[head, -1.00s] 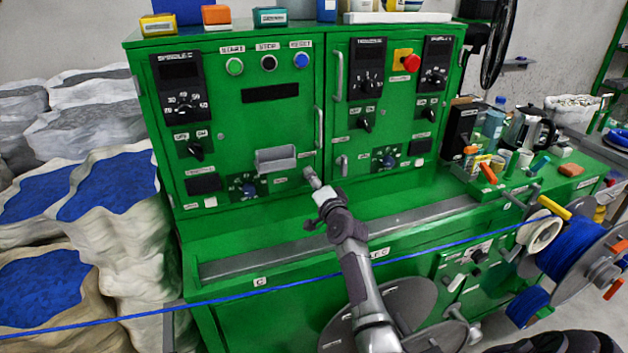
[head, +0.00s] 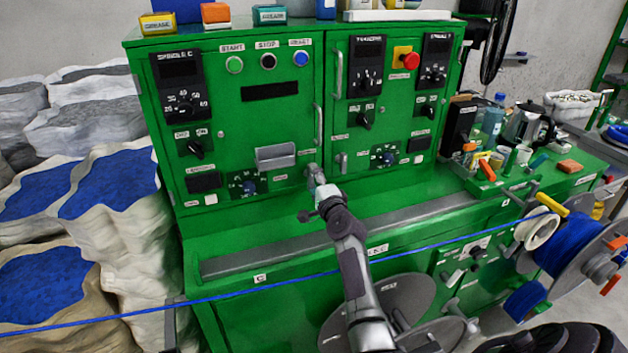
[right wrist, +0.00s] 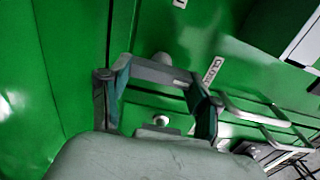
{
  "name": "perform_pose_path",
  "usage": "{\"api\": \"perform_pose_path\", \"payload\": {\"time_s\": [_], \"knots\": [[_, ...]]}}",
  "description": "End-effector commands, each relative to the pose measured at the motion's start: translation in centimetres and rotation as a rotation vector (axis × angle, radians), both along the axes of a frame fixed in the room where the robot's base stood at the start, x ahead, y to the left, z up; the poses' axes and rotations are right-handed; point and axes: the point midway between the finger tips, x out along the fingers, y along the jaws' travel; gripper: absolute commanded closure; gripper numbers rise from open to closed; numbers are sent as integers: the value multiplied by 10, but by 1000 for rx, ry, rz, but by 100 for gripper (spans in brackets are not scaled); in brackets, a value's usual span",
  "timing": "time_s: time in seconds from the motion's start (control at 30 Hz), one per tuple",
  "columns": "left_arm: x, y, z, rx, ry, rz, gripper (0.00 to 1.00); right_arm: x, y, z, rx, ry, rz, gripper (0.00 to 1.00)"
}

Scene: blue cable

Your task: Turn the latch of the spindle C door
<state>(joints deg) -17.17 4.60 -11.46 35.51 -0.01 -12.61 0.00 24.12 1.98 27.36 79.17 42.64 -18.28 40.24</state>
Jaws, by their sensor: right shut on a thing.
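The spindle C door (head: 235,125) is the left green door of the cabinet, under the SPINDLE C dial, and looks closed. Its latch is at the door's lower right corner, mostly hidden by my right gripper (head: 314,176) in the head view. My right gripper is at the latch, closed on it. In the right wrist view its fingers (right wrist: 158,100) stand either side of a grey bar (right wrist: 165,76), which seems to be the latch handle. A small round light knob (right wrist: 160,120) shows between them. My left gripper is not in view.
A vertical door handle (head: 319,125) stands just above my right gripper. The right door has its own latch (head: 341,162) close by. A ledge with a grey strip (head: 400,225) lies below. A taut blue cable (head: 230,298) crosses in front, running to a reel (head: 570,250) at right.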

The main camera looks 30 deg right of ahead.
Motion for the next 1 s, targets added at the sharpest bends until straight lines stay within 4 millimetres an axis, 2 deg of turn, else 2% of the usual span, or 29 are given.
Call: {"api": "perform_pose_path", "payload": {"time_s": [0.23, 0.27, 0.4, 0.77, 0.87, 1.0], "knots": [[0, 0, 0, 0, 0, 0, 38, 0, 1, -1, 4, 1, 1, 72], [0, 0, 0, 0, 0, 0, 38, 0, 1, -1, 4, 1, 1, 33], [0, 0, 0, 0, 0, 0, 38, 0, 1, -1, 3, 1, 1, 12], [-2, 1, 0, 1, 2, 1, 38, -3, 1, 0, 1, 0, 0, 12], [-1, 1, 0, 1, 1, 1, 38, -12, 4, -1, 2, 0, 0, 12], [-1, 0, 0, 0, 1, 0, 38, -38, 10, -2, 2, 1, -1, 12]]}}
